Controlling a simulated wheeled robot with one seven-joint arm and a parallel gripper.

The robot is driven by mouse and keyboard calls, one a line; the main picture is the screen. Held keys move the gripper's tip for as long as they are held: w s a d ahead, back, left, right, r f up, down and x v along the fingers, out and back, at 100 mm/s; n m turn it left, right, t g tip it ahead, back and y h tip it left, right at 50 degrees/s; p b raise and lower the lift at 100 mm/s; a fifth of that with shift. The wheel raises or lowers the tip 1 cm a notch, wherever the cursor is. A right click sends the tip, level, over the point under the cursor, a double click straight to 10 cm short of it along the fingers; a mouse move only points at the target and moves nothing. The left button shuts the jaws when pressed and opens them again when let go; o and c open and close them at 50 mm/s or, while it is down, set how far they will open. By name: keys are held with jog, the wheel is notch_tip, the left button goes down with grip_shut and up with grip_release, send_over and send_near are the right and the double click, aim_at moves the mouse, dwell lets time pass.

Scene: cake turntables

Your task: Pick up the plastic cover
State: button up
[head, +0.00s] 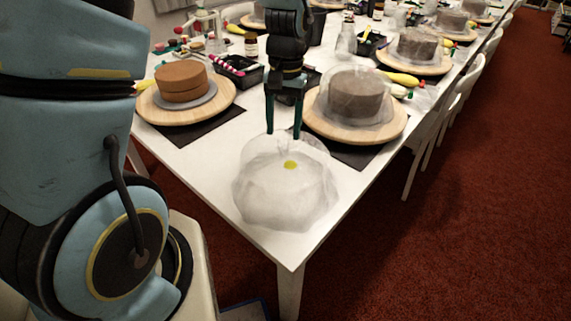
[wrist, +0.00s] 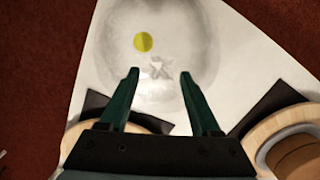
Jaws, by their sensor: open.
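The clear plastic cover (head: 284,195) sits on the near corner of the white table, with a yellow dot on its side. In the wrist view the cover (wrist: 118,45) shows with the dot and a gathered knot at its top. My gripper (head: 283,134) is open, pointing down over the top of the cover. In the wrist view the fingertips of my gripper (wrist: 159,74) are on either side of the knot. I cannot tell whether they touch the plastic.
A brown cake (head: 181,85) stands uncovered on a wooden turntable (head: 152,110) at left. A covered cake (head: 355,95) stands on another wooden turntable (head: 330,132) at right. Black trays and more cakes fill the far table. The white table's (head: 200,155) near edges lie close to the cover.

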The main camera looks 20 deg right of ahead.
aim_at(285, 144)
jog(key=shift+s+d+f+p, duration=0.15)
jog(key=shift+f+p, duration=0.55)
jog(key=shift+f, duration=1.5)
jog(key=shift+c, duration=0.3)
grip_shut()
